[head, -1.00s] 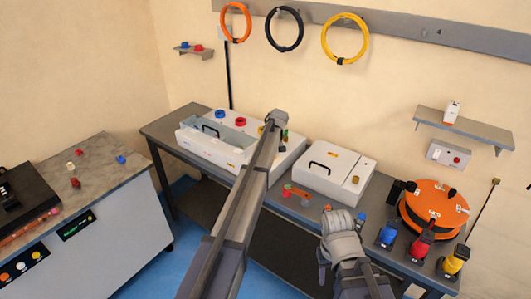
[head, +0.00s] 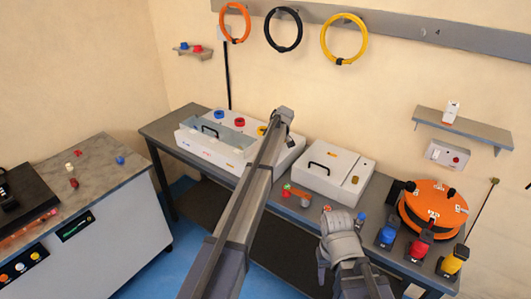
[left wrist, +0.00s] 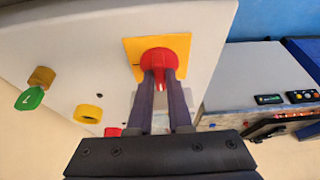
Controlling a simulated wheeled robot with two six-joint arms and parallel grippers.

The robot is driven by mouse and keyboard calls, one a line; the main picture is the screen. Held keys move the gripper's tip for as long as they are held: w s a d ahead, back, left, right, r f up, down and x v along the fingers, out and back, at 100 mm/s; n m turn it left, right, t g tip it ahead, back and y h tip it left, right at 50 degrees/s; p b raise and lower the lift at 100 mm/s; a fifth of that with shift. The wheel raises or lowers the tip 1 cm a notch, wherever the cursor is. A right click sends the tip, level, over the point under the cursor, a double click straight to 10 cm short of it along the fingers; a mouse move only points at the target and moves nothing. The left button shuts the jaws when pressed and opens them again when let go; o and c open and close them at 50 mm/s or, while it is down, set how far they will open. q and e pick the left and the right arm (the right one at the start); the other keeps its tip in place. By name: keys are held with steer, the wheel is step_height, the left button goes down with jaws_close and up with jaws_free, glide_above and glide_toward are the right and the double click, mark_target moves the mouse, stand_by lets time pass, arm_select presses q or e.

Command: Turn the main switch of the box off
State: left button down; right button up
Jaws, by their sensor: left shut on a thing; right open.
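The main switch is a red knob (left wrist: 159,60) on a square yellow plate (left wrist: 181,44), on a face of the white box (left wrist: 205,72) in the left wrist view. My left gripper (left wrist: 160,82) has one finger on each side of the knob's grip and is shut on it. In the head view, my left arm reaches across the long white box (head: 226,154) to its right end. The arm hides the switch there. My right gripper (head: 335,228) is open and empty, in front of the bench.
A second white box (head: 336,170) with a black handle stands right of the first. Small coloured parts (head: 297,195) lie in front of it. An orange reel (head: 433,209) and blue, red and yellow tools are at the right. A lower cabinet (head: 105,225) stands at the left.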

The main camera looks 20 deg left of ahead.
arm_select(q)
steer(key=c, duration=0.8)
jaws_free()
steer(key=shift+c, duration=0.2)
steer(key=p+v, duration=0.7)
steer(key=shift+r, duration=0.4)
steer(key=shift+s+d, duration=0.1)
steer(key=shift+s, duration=0.05)
steer(key=s+d+f+m+h+b, duration=0.1)
steer(key=s+d+m, duration=0.4)
steer(key=s, duration=1.1)
steer(key=s+d+f+m+g+h+b, duration=0.1)
steer(key=s+d+m, duration=0.5)
steer(key=s, duration=0.9)
steer(key=s+d+f+m+h+b, duration=0.1)
steer(key=s+d+f+m+b, duration=0.2)
steer(key=s, duration=1.3)
steer(key=d+f+m, duration=0.1)
steer(key=d+m, duration=0.2)
steer(key=m, duration=0.1)
steer(key=shift+s+f+g, duration=0.3)
steer(key=shift+s+f, duration=0.05)
